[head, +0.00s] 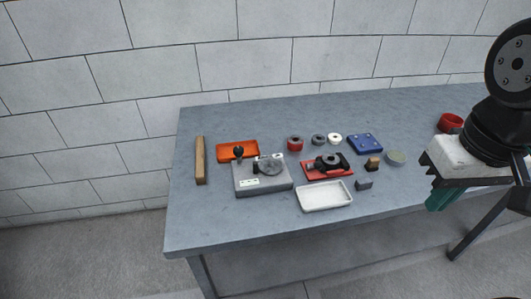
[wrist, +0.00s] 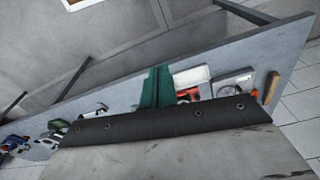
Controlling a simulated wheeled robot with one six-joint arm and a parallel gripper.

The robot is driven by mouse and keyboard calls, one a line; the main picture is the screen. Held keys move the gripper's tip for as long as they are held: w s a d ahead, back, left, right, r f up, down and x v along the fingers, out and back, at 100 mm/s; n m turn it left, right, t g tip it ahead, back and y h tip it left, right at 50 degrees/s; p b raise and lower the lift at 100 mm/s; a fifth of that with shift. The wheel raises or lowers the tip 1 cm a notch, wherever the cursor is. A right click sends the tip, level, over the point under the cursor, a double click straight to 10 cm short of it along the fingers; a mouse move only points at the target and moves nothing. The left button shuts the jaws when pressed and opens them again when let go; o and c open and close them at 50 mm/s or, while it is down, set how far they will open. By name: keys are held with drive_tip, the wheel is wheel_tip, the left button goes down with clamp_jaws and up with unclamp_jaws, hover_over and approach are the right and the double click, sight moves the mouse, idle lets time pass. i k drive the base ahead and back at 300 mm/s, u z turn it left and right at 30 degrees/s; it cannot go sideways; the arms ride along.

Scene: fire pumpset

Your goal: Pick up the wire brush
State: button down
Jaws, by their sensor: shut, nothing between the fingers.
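A long brown wooden bar (head: 200,160) lies at the left end of the grey workbench (head: 225,220); it looks like the wire brush, but no bristles can be made out. It also shows in the wrist view (wrist: 272,88) at the right. A small brown-topped block (head: 373,163) stands right of the middle; its kind is too small to tell. My gripper (head: 437,200) is at the right of the head view, well away from the bar. Its green fingers (wrist: 157,86) are together and empty in the wrist view.
An orange tray (head: 237,151), a grey device (head: 262,176), a red tray (head: 327,166), a white tray (head: 325,196) and a blue block (head: 365,143) fill the bench middle. A red ring (head: 450,123) is near my arm. The bench's front left is clear. A block wall stands behind.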

sight(200, 168)
drive_tip(key=k, duration=1)
drive_tip(key=u, duration=1.25)
drive_tip(key=i, duration=1.65)
drive_tip(key=z, duration=0.55)
